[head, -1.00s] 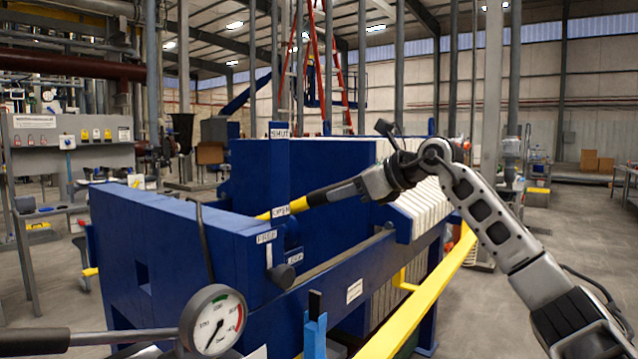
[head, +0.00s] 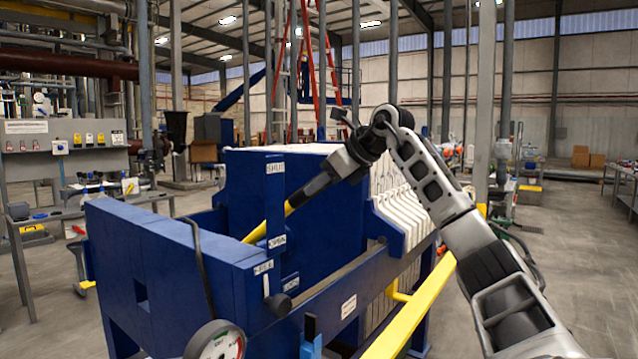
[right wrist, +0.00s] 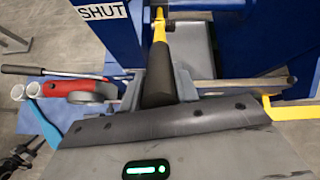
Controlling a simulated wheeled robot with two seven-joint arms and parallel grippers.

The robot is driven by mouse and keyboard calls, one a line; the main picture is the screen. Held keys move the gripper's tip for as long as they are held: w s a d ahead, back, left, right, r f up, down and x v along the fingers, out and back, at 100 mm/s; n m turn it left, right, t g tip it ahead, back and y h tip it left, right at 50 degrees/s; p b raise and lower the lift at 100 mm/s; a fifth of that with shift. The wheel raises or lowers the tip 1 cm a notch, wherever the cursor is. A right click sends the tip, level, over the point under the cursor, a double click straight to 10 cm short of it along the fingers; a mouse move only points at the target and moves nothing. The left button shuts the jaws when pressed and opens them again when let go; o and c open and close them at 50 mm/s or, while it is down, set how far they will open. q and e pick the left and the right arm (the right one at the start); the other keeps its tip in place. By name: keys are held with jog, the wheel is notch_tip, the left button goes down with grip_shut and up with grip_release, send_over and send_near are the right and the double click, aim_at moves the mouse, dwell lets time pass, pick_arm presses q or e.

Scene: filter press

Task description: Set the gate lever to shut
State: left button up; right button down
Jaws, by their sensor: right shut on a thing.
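The gate lever (head: 268,224) is a yellow bar with a black grip on the blue press. It slopes up to the right from its lower yellow end. A SHUT label (head: 275,168) is at the top of the upright blue plate and an OPEN label (head: 277,241) is lower down. My right gripper (head: 337,169) is shut on the black grip, about level with the SHUT label. In the right wrist view the black grip (right wrist: 157,78) lies between the fingers, and the SHUT label (right wrist: 103,11) shows at upper left. My left gripper is out of view.
A round gauge (head: 220,343) and a dark knob (head: 278,305) are at the press's near end. White filter plates (head: 405,215) stand behind my right gripper. A yellow rail (head: 412,315) runs along the press's right side. Open floor lies to the right.

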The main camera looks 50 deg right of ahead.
jog(key=shift+r, duration=0.5)
jog(key=c, duration=1.5)
grip_release()
jog(key=o, duration=0.4)
jog(key=shift+w, duration=0.1)
jog(key=shift+o, duration=0.2)
jog(key=shift+w+f, duration=0.1)
jog(key=shift+f, duration=0.05)
jog(key=a+v, duration=0.1)
jog(key=v, duration=1.5)
jog(key=shift+d+f, duration=0.15)
jog(key=shift+d, duration=0.3)
